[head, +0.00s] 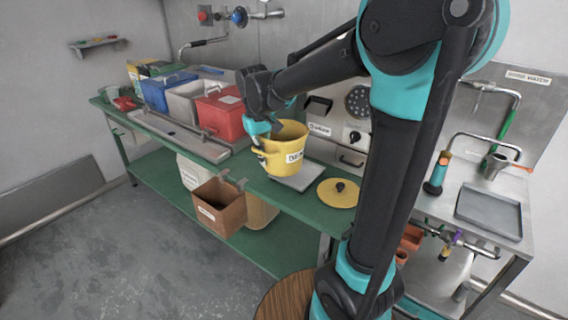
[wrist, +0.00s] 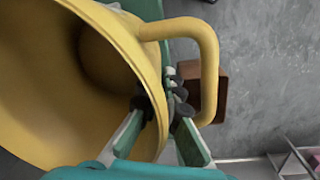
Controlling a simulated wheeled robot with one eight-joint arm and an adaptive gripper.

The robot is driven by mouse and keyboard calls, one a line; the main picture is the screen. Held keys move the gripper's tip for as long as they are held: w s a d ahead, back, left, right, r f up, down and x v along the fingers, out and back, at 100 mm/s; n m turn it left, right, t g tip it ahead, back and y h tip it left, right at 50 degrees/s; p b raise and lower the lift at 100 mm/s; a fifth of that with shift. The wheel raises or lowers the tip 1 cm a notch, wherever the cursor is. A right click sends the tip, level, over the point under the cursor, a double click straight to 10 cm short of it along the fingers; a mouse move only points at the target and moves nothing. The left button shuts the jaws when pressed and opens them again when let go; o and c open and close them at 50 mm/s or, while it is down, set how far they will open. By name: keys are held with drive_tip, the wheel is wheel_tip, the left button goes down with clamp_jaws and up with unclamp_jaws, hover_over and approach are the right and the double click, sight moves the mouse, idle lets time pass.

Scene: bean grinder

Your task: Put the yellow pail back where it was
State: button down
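The yellow pail (head: 279,153), with a white label on its side, is at the front of the green bench, by a flat grey plate (head: 300,178). It looks slightly tilted, and I cannot tell whether its base touches the plate. My gripper (head: 262,128) is at the pail's left rim. In the wrist view, my gripper (wrist: 163,108) has one finger inside the pail (wrist: 125,30) and the other between its wall and the loop handle, pinching the wall. A yellow lid (head: 338,193) with a black knob lies to the right.
Red (head: 222,117), grey (head: 184,103) and blue (head: 166,90) bins stand left on the green bench (head: 150,134). A brown box (head: 219,207) hangs at its front edge. A grinder panel (head: 335,130) is behind the pail. A sink counter (head: 460,178) is at right.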

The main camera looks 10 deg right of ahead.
drive_tip(key=w+d, duration=0.5)
drive_tip(key=shift+w+d, duration=0.3)
drive_tip(key=shift+w+d+f, duration=0.15)
drive_tip(key=shift+f, duration=0.35)
drive_tip(key=shift+w+d+f, duration=0.1)
drive_tip(key=shift+w+f, duration=0.05)
drive_tip(key=shift+f, duration=0.3)
wheel_tip(320, 180, down, 4)
drive_tip(key=shift+f, duration=0.15)
drive_tip(key=shift+w+d+f, duration=0.1)
drive_tip(key=shift+d+f, duration=0.05)
drive_tip(key=shift+f, duration=0.25)
drive_tip(key=shift+f, duration=0.15)
drive_tip(key=c, duration=1.7)
unclamp_jaws()
drive_tip(key=r, duration=0.8)
drive_tip(key=a+r, duration=0.1)
drive_tip(key=r, duration=0.3)
drive_tip(key=shift+s+r, duration=0.15)
drive_tip(key=shift+s, duration=0.1)
